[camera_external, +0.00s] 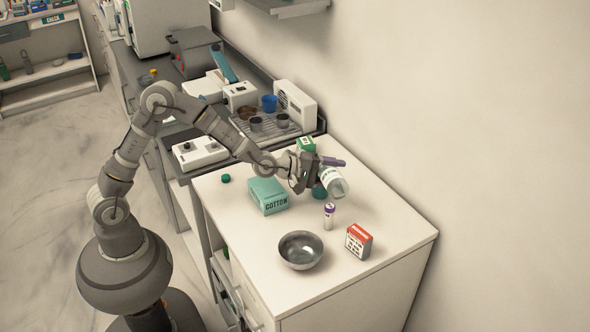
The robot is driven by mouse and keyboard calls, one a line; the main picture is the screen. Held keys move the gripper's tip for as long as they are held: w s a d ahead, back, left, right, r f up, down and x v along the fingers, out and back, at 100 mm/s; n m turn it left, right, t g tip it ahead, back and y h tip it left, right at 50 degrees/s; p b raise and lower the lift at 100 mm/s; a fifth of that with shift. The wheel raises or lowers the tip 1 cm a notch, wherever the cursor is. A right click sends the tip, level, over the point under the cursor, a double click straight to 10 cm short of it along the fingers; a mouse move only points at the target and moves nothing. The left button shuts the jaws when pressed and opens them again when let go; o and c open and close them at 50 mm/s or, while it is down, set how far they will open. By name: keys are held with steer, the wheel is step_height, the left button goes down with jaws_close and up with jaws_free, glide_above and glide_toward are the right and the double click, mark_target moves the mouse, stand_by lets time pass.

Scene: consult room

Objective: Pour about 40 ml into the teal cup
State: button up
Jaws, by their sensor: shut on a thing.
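My gripper (313,176) is shut on a clear bottle (337,185) with a pale printed label. It holds the bottle tilted above the white counter. A teal cup (319,194) shows below the gripper, partly hidden behind the bottle and gripper. I cannot tell where the bottle's mouth is, and no liquid stream is visible. A small teal cap (225,178) lies on the counter at the left.
A teal cotton box (268,196) stands left of the gripper. A purple-capped vial (329,216), metal bowl (300,250) and red-topped box (358,241) stand in front. A green box (306,145) and purple object (333,161) are behind. The front right counter is clear.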

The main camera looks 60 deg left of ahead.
steer(key=shift+s+d, duration=0.2)
steer(key=shift+d, duration=0.25)
steer(key=shift+d, duration=0.5)
steer(key=shift+d, duration=0.1)
steer(key=shift+r+n, duration=0.15)
steer(key=shift+n, duration=0.15)
stand_by(0.9)
